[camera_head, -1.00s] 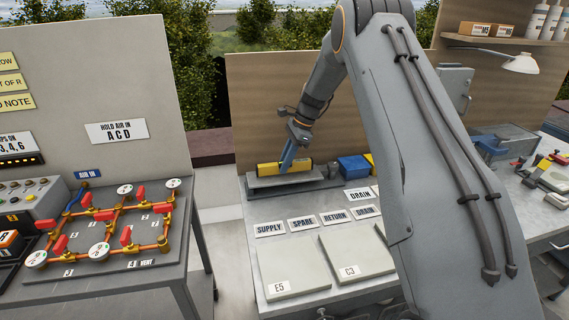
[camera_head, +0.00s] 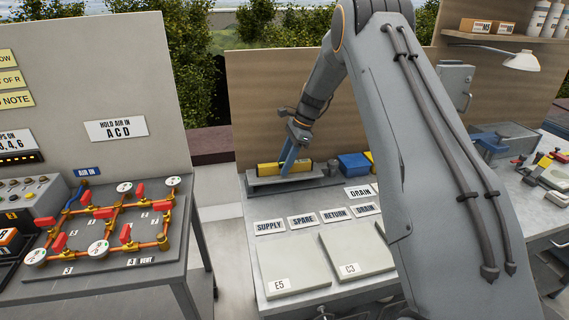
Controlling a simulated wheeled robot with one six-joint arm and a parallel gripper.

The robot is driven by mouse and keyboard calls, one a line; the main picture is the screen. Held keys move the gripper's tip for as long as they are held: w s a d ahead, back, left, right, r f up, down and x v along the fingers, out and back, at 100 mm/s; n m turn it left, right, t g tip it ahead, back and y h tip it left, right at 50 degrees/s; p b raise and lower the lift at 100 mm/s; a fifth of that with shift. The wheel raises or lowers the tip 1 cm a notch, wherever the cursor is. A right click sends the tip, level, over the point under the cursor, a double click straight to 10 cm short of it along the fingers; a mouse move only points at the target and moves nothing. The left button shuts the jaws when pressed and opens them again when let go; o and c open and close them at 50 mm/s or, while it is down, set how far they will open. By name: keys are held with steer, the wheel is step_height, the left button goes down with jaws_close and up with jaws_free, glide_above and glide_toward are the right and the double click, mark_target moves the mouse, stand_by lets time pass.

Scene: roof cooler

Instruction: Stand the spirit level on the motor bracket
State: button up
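The spirit level (camera_head: 269,169) is a yellow bar with dark parts, standing on a grey ledge (camera_head: 262,183) at the back of the middle bench. My gripper (camera_head: 286,169) reaches down to it with blue fingers in front of the level's middle. The fingers overlap the level in the picture; whether they are closed on it is too small to tell. The level looks in contact with the ledge. I cannot clearly make out the motor bracket; the grey ledge under the level may be it.
Name plates (camera_head: 301,220) and two pale panels, E5 (camera_head: 290,268) and C3 (camera_head: 350,250), lie on the middle bench. A blue box (camera_head: 354,165) stands right of the level. A pipe board with red valves (camera_head: 120,225) is at left. My arm hides the bench's right part.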

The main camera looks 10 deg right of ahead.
steer(key=shift+b+v, duration=1.35)
steer(key=shift+v, duration=2.55)
steer(key=s+a+f+n+h, duration=0.1)
steer(key=s+n, duration=0.8)
steer(key=s, duration=0.9)
steer(key=s+a+f+n+t+h, duration=0.1)
steer(key=s+n, duration=0.8)
steer(key=s, duration=1)
steer(key=shift+a+f+h, duration=0.5)
steer(key=shift+f+h, duration=0.15)
steer(key=shift+h, duration=0.55)
